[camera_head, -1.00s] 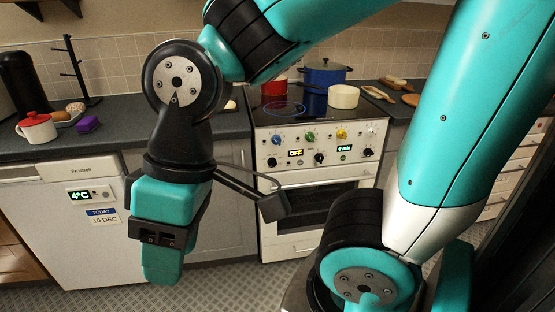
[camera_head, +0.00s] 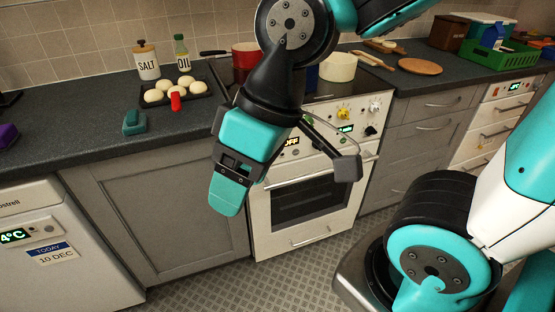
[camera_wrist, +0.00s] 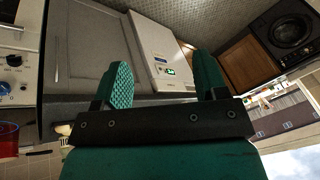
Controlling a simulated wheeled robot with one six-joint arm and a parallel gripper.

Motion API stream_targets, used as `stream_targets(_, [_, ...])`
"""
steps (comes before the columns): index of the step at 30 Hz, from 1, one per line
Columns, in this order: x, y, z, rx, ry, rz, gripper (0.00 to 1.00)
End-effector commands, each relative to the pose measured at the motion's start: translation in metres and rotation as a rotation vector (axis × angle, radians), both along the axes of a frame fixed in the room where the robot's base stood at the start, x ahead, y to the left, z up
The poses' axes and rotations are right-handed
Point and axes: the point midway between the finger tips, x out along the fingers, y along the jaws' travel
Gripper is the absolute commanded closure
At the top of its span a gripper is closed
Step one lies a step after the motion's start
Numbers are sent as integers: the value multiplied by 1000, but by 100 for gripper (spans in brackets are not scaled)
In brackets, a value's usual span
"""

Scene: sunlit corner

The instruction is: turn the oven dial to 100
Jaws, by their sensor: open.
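The white oven (camera_head: 300,221) stands in the middle of the head view, its door shut. Its control panel shows a yellow dial (camera_head: 344,113), a white dial (camera_head: 375,107), a black dial (camera_head: 371,130), an OFF display (camera_head: 291,141) and a green display (camera_head: 345,129). The green reading is too small to make out. My arm hides the panel's left part. My gripper (camera_head: 226,195) hangs in front and left of the oven, pointing down, apart from the dials. In the wrist view my gripper (camera_wrist: 163,82) is open and empty; a black dial (camera_wrist: 14,60) and a blue dial (camera_wrist: 5,87) show at the left edge.
A red pot (camera_head: 245,57) and a cream pot (camera_head: 338,67) stand on the hob. A tray of buns (camera_head: 205,84), a salt jar (camera_head: 147,63) and an oil bottle (camera_head: 182,52) are on the counter. A fridge (camera_head: 75,275) stands at left. The floor (camera_head: 290,275) before the oven is clear.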

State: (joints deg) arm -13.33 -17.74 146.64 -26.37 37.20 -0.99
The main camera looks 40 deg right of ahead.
Motion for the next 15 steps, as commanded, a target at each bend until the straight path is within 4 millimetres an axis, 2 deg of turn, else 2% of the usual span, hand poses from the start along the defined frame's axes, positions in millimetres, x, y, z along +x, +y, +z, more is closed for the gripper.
stream_targets(1, [10, -3, -35, 14, -37, -35, 34])
stream_targets(3, [28, -8, -63, 37, -104, -88, 34])
stream_targets(8, [70, -28, -121, 78, -283, -218, 34])
stream_targets(15, [123, -70, -194, 93, -564, -394, 34])
